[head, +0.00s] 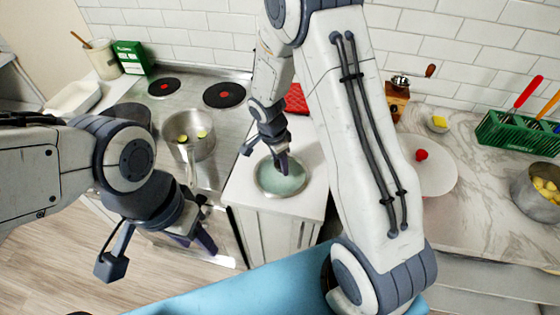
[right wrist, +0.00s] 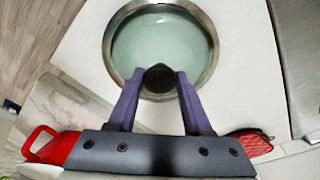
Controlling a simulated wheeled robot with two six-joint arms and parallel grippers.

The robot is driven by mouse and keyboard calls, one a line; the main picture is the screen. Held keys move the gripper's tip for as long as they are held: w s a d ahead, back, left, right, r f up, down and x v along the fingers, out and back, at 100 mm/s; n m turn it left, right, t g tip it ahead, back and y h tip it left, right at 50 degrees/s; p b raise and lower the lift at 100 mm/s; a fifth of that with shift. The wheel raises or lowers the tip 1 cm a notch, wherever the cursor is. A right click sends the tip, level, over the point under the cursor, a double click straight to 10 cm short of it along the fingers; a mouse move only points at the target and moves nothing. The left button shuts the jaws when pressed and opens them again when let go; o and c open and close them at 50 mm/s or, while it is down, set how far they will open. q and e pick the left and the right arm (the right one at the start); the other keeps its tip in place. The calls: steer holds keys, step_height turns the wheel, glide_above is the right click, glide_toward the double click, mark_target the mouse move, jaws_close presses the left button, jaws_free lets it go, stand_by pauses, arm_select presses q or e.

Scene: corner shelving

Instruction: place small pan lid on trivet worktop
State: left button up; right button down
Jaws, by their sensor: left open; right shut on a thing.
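The small pan lid (head: 293,184) is pale glass with a metal rim and a dark knob. It also shows in the right wrist view (right wrist: 130,48). My right gripper (head: 283,163) is shut on the knob from above. The lid is flat over the front part of the white worktop (head: 240,188); I cannot tell whether it touches it. A red trivet (head: 296,98) lies farther back on that worktop, partly hidden by my right arm. It also shows in the right wrist view (right wrist: 252,142). My left gripper (head: 160,256) is open and empty in front of the stove.
A pan (head: 196,150) with yellow-green pieces stands on the stove, left of the worktop. A round white thing with a red knob (head: 421,155), a coffee grinder (head: 397,97), a green rack (head: 515,134) and a pot (head: 528,196) stand on the marble counter at right.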

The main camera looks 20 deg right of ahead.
steer(key=shift+f, duration=0.15)
steer(key=shift+c, duration=1.6)
jaws_free()
